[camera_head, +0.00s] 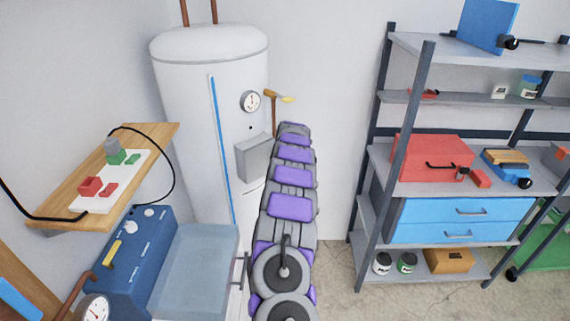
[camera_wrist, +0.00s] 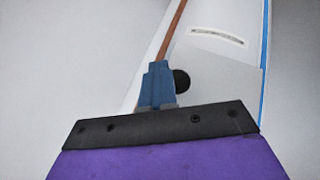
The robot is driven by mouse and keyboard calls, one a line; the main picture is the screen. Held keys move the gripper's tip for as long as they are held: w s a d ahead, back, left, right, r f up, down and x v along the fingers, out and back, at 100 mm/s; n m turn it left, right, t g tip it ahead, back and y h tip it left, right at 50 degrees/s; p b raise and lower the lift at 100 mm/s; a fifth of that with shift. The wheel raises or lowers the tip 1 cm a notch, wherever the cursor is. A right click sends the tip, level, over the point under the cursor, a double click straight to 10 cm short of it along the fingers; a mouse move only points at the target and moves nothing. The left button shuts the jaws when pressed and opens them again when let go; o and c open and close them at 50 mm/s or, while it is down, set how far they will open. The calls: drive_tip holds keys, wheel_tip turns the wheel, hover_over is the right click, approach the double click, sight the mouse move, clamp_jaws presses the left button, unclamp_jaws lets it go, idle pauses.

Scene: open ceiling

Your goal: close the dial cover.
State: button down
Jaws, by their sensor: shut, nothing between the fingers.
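A pale translucent blue-grey panel (camera_head: 195,270), apparently the dial cover, stands swung open at the right of a blue box (camera_head: 135,255) at lower left in the head view. White dials and a yellow handle show uncovered on the box face. My arm runs up the middle of the head view, to the right of the panel, and its far end is near the white tank. My gripper (camera_wrist: 160,127) fills the bottom of the wrist view, purple with a black front edge. It is shut and empty. The panel is not recognisable in the wrist view.
A white tank (camera_head: 185,120) with a gauge (camera_head: 250,101) and grey box (camera_head: 253,157) stands behind. A wooden wall shelf (camera_head: 160,131) holds a power strip above the blue box. Loaded metal shelving (camera_head: 368,190) is at right. Some floor (camera_head: 335,285) is clear between.

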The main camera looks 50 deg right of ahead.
drive_tip(key=shift+w+d+n+y+b, duration=0.25)
drive_tip(key=shift+w+n+y+b, duration=0.1)
drive_tip(key=shift+w+n, duration=0.2)
drive_tip(key=shift+w+t, duration=0.2)
drive_tip(key=shift+t, duration=0.1)
idle(0.3)
